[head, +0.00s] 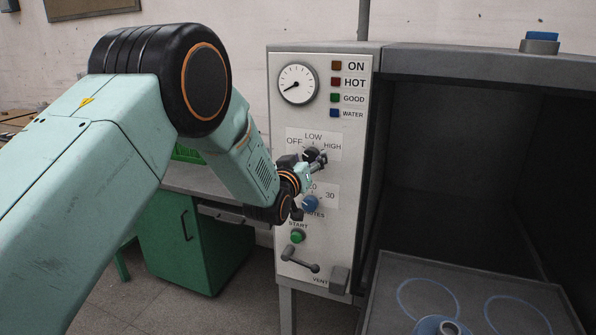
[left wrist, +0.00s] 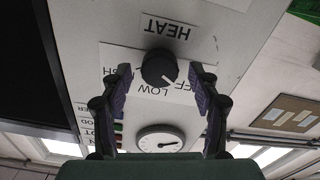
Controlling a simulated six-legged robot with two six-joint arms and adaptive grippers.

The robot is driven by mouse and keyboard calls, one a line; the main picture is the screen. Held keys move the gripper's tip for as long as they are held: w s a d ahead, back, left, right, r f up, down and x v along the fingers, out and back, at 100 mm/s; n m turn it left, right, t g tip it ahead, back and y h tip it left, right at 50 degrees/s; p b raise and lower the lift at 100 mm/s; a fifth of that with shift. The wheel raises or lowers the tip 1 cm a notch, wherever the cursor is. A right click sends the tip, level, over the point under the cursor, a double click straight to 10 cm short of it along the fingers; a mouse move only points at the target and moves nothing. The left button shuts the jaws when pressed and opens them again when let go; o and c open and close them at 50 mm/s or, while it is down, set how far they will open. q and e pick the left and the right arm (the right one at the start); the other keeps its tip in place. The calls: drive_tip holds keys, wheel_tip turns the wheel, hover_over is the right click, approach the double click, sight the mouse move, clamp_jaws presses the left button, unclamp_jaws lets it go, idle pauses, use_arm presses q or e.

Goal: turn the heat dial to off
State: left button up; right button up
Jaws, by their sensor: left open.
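The black heat dial (left wrist: 158,66) shows in the left wrist view, upside down, under the HEAT label (left wrist: 166,28). Its pale mark points between LOW and OFF. In the head view the dial is mostly hidden behind my left gripper (head: 316,160), on the scale plate (head: 313,140) marked OFF, LOW and HIGH. My left gripper is open, with one finger on each side of the dial; I cannot tell whether they touch it. My right gripper is not in view.
A gauge (head: 297,84) and indicator lamps sit above. A dark open chamber (head: 460,150) is at right, a green cabinet (head: 195,240) at left.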

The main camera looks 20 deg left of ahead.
use_arm(q)
drive_tip(key=s, duration=1.1)
drive_tip(key=shift+a, duration=0.2)
drive_tip(key=shift+f, duration=0.1)
drive_tip(key=s+f+m+g+b, duration=0.1)
drive_tip(key=s+f+g, duration=0.2)
drive_tip(key=s+f, duration=0.45)
drive_tip(key=s+f+g+b, duration=0.1)
drive_tip(key=s+f+g, duration=0.25)
drive_tip(key=f, duration=0.65)
drive_tip(key=s+f+m+g+b, duration=0.1)
drive_tip(key=s+f+g+b, duration=0.15)
drive_tip(key=s+f, duration=0.5)
drive_tip(key=s+f+g+b, duration=0.3)
drive_tip(key=s+f+g, duration=0.1)
drive_tip(key=s+f, duration=0.6)
drive_tip(key=s+f+g+b, duration=0.3)
drive_tip(key=s+f+g, duration=0.2)
drive_tip(key=s+f, duration=0.6)
drive_tip(key=s, duration=0.6)
drive_tip(key=shift+a+f+y, duration=0.15)
drive_tip(key=shift+y, duration=0.15)
